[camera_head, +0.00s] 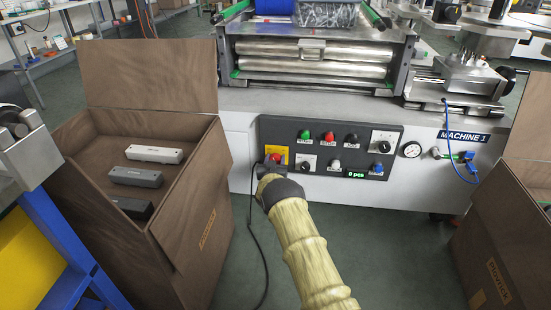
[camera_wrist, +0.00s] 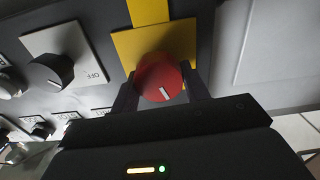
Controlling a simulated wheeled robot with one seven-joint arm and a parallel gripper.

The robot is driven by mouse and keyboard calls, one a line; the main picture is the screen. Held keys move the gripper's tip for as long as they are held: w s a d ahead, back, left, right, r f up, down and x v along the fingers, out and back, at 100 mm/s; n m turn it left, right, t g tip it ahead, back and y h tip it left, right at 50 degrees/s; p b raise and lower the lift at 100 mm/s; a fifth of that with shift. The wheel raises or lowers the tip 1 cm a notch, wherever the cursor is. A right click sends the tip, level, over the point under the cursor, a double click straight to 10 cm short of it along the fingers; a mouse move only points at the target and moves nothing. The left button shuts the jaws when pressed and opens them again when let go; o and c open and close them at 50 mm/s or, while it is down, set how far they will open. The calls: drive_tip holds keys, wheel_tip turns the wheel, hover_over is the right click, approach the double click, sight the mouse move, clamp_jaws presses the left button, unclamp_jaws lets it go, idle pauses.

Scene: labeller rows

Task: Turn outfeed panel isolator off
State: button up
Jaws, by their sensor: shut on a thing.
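The isolator is a red rotary knob (camera_wrist: 160,80) on a yellow plate (camera_wrist: 128,47) in the wrist view. A white line marks the knob's face. In the head view the yellow plate (camera_head: 277,150) sits at the left end of the dark control panel (camera_head: 330,134) on the machine. My gripper (camera_wrist: 159,88) is shut on the red knob, one finger on each side.
A black knob on a white plate (camera_wrist: 66,56) is close beside my gripper. The panel also has green (camera_head: 304,134) and red (camera_head: 329,137) buttons and a display reading 0 pcs (camera_head: 355,174). An open brown box (camera_head: 188,215) stands left of my arm. Another box (camera_head: 500,250) stands right.

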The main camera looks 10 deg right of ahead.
drive_tip(key=n, duration=0.5)
drive_tip(key=shift+s+a+f, duration=0.1)
drive_tip(key=shift+a+f, duration=0.05)
drive_tip(key=shift+f, duration=0.25)
drive_tip(key=o, duration=0.8)
drive_tip(key=shift+o, duration=0.9)
drive_tip(key=shift+r, duration=0.2)
drive_tip(key=shift+r+p, duration=0.1)
drive_tip(key=shift+p, duration=0.2)
